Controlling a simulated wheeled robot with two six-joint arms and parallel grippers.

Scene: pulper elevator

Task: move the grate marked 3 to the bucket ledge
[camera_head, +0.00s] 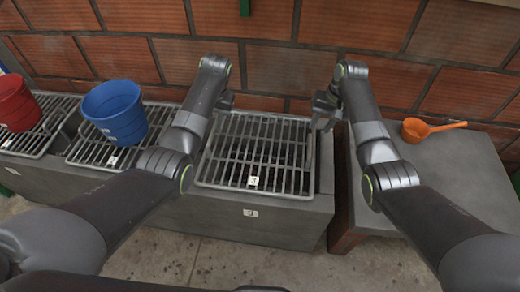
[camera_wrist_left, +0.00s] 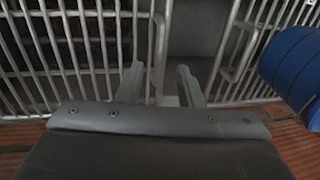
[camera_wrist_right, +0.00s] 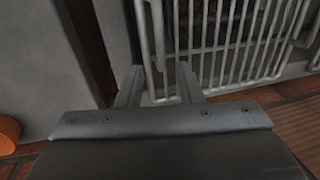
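The metal grate (camera_head: 225,181) lies flat over the right bay of the grey trough (camera_head: 285,225), a small white tag (camera_head: 253,181) on its front edge. The mark is too small to read surely. My left gripper (camera_head: 224,100) is at its left side; in the left wrist view the open fingers (camera_wrist_left: 158,88) straddle its side bar (camera_wrist_left: 156,45). My right gripper (camera_head: 325,106) is at its right side; in the right wrist view the open fingers (camera_wrist_right: 158,88) straddle its bar (camera_wrist_right: 145,40). I cannot tell whether the fingers touch the bars. No ledge is clearly marked as the bucket ledge.
A blue bucket (camera_head: 115,112) stands on the middle grate (camera_head: 88,155); a red bucket (camera_head: 17,103) stands on the left grate (camera_head: 25,145). An orange ladle (camera_head: 416,129) lies on a grey slab (camera_head: 450,170) at right. A brick wall (camera_head: 270,70) closes the back.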

